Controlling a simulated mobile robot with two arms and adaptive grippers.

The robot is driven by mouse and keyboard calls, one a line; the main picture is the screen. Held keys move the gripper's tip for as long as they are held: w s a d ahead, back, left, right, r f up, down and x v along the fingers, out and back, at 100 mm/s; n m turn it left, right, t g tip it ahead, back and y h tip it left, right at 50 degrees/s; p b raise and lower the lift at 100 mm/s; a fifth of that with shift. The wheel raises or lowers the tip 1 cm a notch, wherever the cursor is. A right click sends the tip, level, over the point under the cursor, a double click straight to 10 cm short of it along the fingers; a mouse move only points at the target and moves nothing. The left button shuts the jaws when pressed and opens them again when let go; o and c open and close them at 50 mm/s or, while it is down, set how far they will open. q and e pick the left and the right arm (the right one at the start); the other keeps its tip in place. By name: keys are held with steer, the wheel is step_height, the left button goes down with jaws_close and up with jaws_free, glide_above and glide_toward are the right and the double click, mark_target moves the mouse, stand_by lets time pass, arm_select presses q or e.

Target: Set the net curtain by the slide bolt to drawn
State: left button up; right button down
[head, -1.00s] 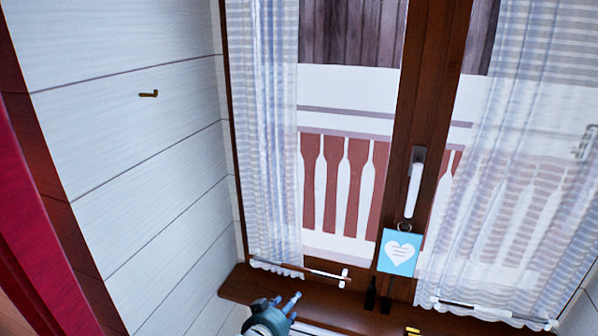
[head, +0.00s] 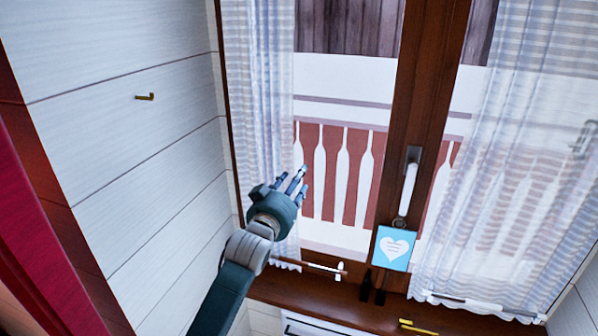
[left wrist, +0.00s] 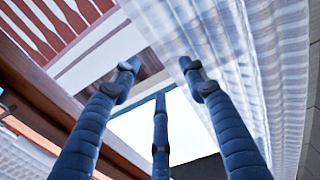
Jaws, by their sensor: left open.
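A sheer striped net curtain (head: 258,100) hangs gathered at the left side of the left window pane. Its lower end is partly hidden by my left arm. A thin bottom rod with a white end piece (head: 339,270) runs right of its hem. A second net curtain (head: 500,190) spreads over most of the right pane. My left gripper (head: 299,176) is open and empty, in front of the left pane near the gathered curtain's right edge. In the left wrist view its spread fingers (left wrist: 158,75) have curtain fabric (left wrist: 245,60) to their right; contact cannot be told. I cannot clearly identify a slide bolt.
A white window handle (head: 409,185) sits on the middle frame, with a blue heart tag (head: 394,248) hanging below it. Small dark objects (head: 372,288) and a brass piece (head: 418,328) are by the wooden sill. A brass hook (head: 145,97) is on the left wall.

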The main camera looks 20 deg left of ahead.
arm_select(q)
steer(key=shift+w+d, duration=0.1)
steer(key=shift+w, duration=1.45)
jaws_close()
